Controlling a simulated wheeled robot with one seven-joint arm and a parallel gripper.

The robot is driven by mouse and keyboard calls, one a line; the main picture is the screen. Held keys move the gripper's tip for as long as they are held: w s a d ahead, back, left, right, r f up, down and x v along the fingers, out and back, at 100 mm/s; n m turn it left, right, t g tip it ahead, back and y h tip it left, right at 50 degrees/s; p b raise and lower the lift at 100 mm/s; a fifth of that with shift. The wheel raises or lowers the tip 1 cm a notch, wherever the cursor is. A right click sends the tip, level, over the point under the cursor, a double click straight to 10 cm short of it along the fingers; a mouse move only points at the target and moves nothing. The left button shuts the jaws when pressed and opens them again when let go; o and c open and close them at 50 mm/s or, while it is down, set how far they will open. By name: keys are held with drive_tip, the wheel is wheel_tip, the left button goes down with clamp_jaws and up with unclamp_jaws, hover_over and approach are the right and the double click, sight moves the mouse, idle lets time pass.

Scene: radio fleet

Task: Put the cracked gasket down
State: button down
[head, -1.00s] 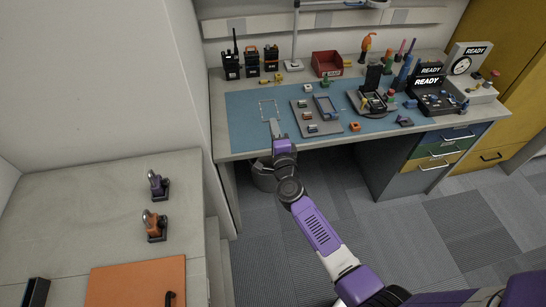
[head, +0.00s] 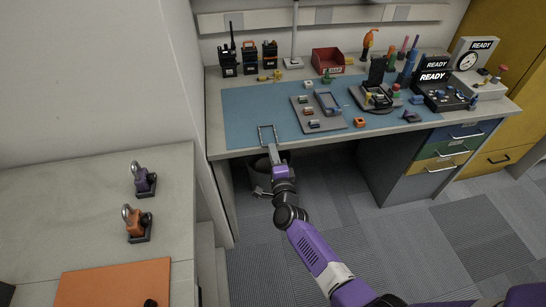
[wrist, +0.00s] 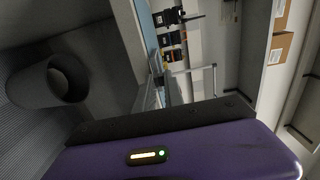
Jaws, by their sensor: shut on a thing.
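The cracked gasket (head: 260,136) is a thin grey rectangular frame. My gripper (head: 273,152) is shut on its near edge and holds it out over the front left of the blue mat. In the wrist view the gasket (wrist: 215,78) shows as an open frame beyond the dark gripper body, with the bench behind it. I cannot tell a crack in it at this size. A red scrap tray (head: 328,63) stands at the back of the bench.
A waste bin (head: 260,180) stands on the floor below the bench front; it shows in the wrist view (wrist: 62,82). Radios (head: 250,57) stand at the back left. A grey parts tray (head: 304,103) lies right of the gasket. The mat's left part (head: 240,112) is clear.

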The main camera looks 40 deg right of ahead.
drive_tip(key=c, duration=1.4)
unclamp_jaws()
drive_tip(key=shift+f, duration=0.15)
drive_tip(key=shift+c, duration=0.2)
drive_tip(key=p+v, duration=0.2)
drive_tip(key=v, duration=1)
drive_tip(key=shift+r, duration=0.2)
drive_tip(key=shift+s, duration=0.1)
